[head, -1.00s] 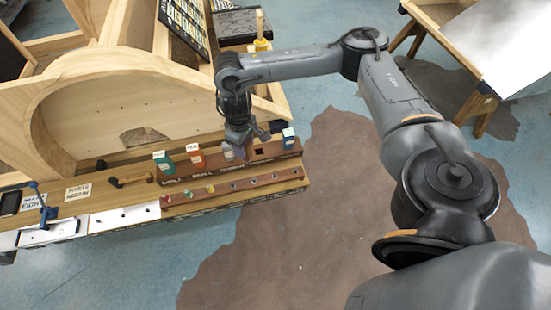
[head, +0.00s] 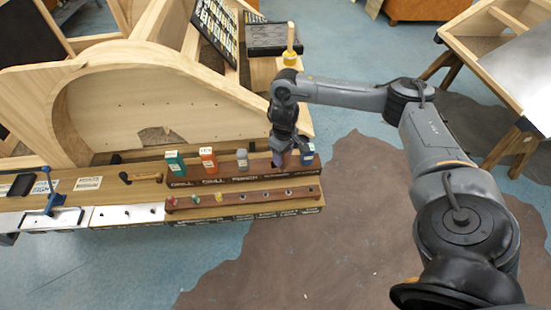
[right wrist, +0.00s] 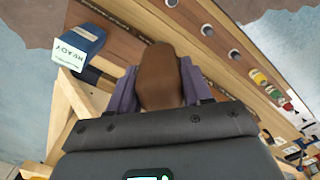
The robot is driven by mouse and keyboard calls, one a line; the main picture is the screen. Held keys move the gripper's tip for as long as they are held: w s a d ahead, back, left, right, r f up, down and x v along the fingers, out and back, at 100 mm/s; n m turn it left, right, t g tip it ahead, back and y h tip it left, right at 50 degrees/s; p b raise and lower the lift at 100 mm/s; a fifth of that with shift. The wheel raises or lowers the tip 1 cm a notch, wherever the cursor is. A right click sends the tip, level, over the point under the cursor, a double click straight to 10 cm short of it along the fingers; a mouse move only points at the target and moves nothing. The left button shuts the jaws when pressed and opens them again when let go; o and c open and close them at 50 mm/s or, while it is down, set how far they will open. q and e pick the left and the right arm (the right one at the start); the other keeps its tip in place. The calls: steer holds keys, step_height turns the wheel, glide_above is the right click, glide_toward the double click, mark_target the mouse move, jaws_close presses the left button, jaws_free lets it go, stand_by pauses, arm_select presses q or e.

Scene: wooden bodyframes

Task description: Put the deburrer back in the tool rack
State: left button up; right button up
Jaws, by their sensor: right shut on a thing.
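The tool rack (head: 240,176) is a reddish-brown stepped wooden block on the bench edge. Its back row holds green (head: 176,163), orange (head: 208,160), grey (head: 242,158) and blue (head: 307,154) tools. My right gripper (head: 290,160) is at the back row, between the grey and blue tools. In the right wrist view its purple-grey fingers are shut on a brown rounded piece (right wrist: 158,78), which I take for the deburrer. The deburrer's lower end is hidden, so I cannot tell whether it sits in the slot. The left gripper is not in view.
The front row (head: 240,201) has several small coloured tools at left and empty holes at right. The blue tool (right wrist: 80,42) stands close beside my fingers. A wooden frame (head: 110,95) rises behind the rack. A blue clamp (head: 47,190) is at far left. Floor in front is clear.

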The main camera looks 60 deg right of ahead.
steer(key=w+d+f+b, duration=0.3)
steer(key=w+d+f, duration=0.1)
steer(key=f, duration=0.4)
steer(key=shift+w+d+f, duration=0.15)
steer(key=shift+w+d, duration=0.1)
steer(key=shift+w, duration=0.5)
steer(key=shift+f, duration=0.1)
steer(key=shift+f, duration=0.25)
steer(key=o, duration=1.3)
steer(key=shift+r, duration=0.1)
